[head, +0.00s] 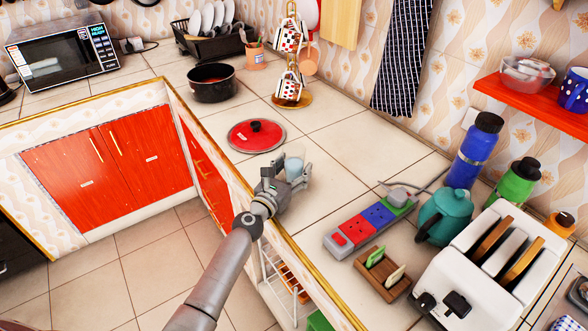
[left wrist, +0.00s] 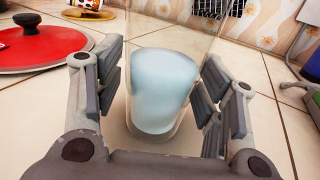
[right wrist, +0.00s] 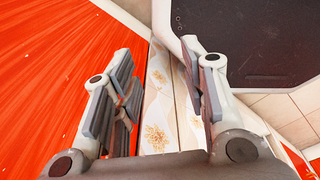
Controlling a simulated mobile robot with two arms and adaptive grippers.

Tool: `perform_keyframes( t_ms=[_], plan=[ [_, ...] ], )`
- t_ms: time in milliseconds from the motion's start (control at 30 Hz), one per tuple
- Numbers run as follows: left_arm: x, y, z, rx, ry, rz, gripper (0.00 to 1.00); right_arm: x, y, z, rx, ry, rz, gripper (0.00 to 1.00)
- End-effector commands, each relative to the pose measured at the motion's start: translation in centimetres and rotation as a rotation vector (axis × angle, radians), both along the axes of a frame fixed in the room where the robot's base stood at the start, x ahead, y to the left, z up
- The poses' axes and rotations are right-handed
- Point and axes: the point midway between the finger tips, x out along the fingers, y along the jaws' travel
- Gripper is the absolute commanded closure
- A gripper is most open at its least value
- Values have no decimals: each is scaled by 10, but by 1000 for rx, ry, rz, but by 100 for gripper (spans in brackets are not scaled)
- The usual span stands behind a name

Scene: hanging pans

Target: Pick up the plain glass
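The plain glass (head: 294,163) is a clear tumbler with pale blue in its lower part. It is upright on the tiled counter, near the front edge. My left gripper (head: 287,178) has its fingers on both sides of it. In the left wrist view the glass (left wrist: 160,92) fills the space between the fingers of my left gripper (left wrist: 163,88), with the pads very close to its sides. I cannot tell whether they touch. My right gripper (right wrist: 160,72) is empty, with its fingers apart, near a red surface; it is not visible in the head view.
A red lid (head: 256,136) lies just behind the glass, with a black pot (head: 212,84) farther back. Bare counter lies between the glass and the back wall.

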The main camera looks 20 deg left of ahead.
Motion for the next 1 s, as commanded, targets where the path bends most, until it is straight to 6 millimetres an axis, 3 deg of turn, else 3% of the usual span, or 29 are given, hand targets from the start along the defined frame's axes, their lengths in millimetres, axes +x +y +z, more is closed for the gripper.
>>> perform_keyframes(
  t_ms=[33,333,667,1000],
  plan=[
    [0,0,0,0,0,0,48,0,0,0,0,0,0,60],
    [0,0,1,0,-2,0,85,3,-2,0,-2,-5,1,60],
    [0,0,2,0,-2,0,85,5,-4,2,-4,-8,1,60],
    [0,0,16,0,-2,0,85,6,-4,15,-4,-9,1,60]
  ],
)
